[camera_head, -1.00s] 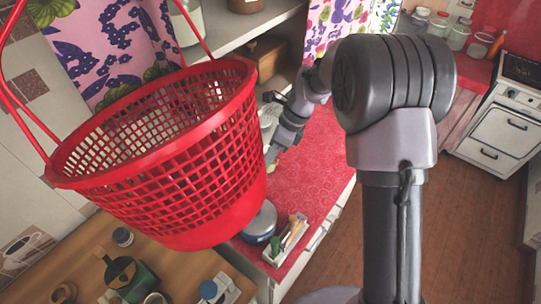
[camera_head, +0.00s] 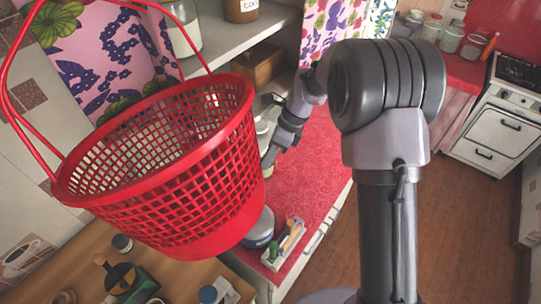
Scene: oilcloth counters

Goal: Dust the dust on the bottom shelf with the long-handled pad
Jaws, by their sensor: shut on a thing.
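My gripper (camera_head: 268,160) is at the end of my arm, beside the right side of a red basket and above the red counter. The basket hides part of it, and its jaws are small and dark here. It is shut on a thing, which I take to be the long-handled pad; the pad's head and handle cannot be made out. The shelf unit (camera_head: 236,42) stands behind the basket, with a grey board showing. The bottom shelf is mostly hidden by the basket and my arm, and I cannot make out any dust.
The red basket (camera_head: 170,170) hangs large in front, blocking much of the left. A wooden box (camera_head: 258,66) and jars (camera_head: 242,8) stand on the shelves. On the red counter (camera_head: 318,150) are a blue-grey pot (camera_head: 259,228) and a small tray (camera_head: 285,246). Brown floor lies open at right.

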